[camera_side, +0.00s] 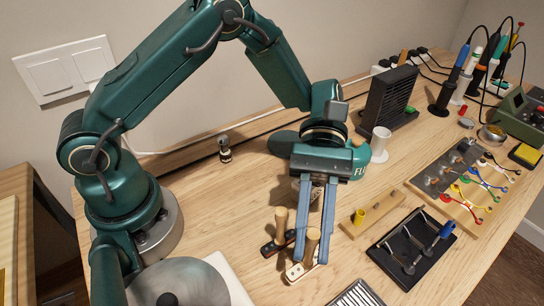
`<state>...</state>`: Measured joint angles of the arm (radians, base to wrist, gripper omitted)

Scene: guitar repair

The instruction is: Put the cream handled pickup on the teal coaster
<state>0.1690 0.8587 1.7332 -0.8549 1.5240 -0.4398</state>
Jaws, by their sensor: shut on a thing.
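The cream pickup (297,272) has a pale base and an upright wooden handle (311,246). It is near the front middle of the table. My gripper (312,256) points down from above, its two long blue-grey fingers shut on this handle. I cannot tell whether the base touches the table. A dark pickup (270,248) with a similar wooden handle stands just left of the fingers, close to the cream one.
A black tray of tools (404,280) and a wooden strip with a yellow peg (359,216) lie right of my gripper. A board with coloured leads (466,209) is farther right. A black slatted box (387,99) stands behind.

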